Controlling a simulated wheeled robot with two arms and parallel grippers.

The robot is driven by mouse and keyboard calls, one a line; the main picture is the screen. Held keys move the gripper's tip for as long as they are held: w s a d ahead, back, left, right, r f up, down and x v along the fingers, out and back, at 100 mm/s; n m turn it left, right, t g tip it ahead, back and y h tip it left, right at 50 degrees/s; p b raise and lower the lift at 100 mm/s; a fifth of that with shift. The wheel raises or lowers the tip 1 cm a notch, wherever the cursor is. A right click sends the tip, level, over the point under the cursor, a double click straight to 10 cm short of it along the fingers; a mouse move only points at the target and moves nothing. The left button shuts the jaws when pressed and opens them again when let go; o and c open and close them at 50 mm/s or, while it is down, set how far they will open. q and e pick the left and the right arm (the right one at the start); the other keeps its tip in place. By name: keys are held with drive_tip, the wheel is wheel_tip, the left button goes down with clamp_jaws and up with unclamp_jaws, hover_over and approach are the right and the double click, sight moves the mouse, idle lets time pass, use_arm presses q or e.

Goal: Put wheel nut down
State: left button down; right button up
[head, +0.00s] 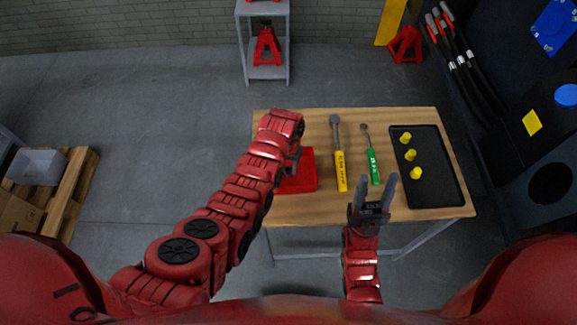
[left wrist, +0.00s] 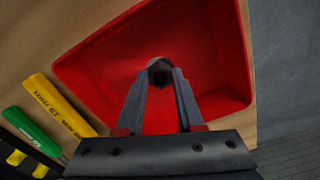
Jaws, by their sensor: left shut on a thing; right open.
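My left gripper (left wrist: 160,85) is shut on a dark wheel nut (left wrist: 160,72), held between its fingertips over the red tray (left wrist: 105,65) in the left wrist view. I cannot tell whether the nut touches the tray's floor. In the head view the red tray (head: 306,180) sits at the left of the wooden table (head: 350,206), and my left gripper (head: 295,163) is at it, partly covered by my left arm; the nut is hidden there. My right gripper (head: 374,190) is open and empty at the table's front edge.
A yellow-handled wrench (head: 341,168) and a green-handled ratchet (head: 374,165) lie right of the red tray. A black tray (head: 440,185) holds several yellow pieces (head: 411,155). The dark chassis (head: 525,150) stands to the right.

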use_arm(q)
drive_tip(key=shift+f, duration=0.2)
drive_tip(key=c, duration=0.5)
unclamp_jaws()
drive_tip(key=shift+c, duration=0.2)
drive_tip(key=shift+r, duration=0.1)
